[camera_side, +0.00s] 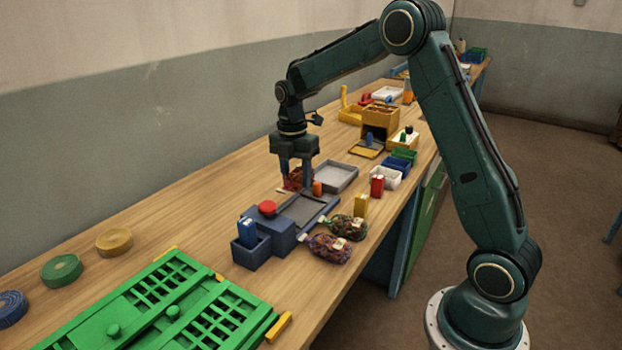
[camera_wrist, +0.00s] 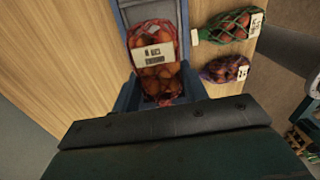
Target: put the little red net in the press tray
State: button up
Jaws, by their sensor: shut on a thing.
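The little red net (camera_side: 294,178) hangs between the fingers of my gripper (camera_side: 296,184), which is shut on it. In the wrist view the red net (camera_wrist: 155,72) shows its orange contents and a white label, in front of a blue-grey surface. The press (camera_side: 266,232) is blue with a red button; its grey tray (camera_side: 303,209) lies just in front of my gripper in the side view. The red net appears above or at the tray's far end; its exact height and any contact are hard to tell.
A green net (camera_wrist: 230,25) and a purple net (camera_wrist: 222,69) lie beside the press. A grey tray (camera_side: 336,178) and small bins (camera_side: 385,178) stand behind. A green grid frame (camera_side: 150,312) fills the near table. Bare wood lies left of the press.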

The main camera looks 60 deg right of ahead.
aim_at(297, 213)
jog(key=shift+f, duration=1.75)
jog(key=shift+f, duration=2.1)
jog(key=shift+f, duration=0.2)
jog(key=o, duration=1)
jog(key=shift+o, duration=0.2)
jog(key=shift+w+r, duration=0.15)
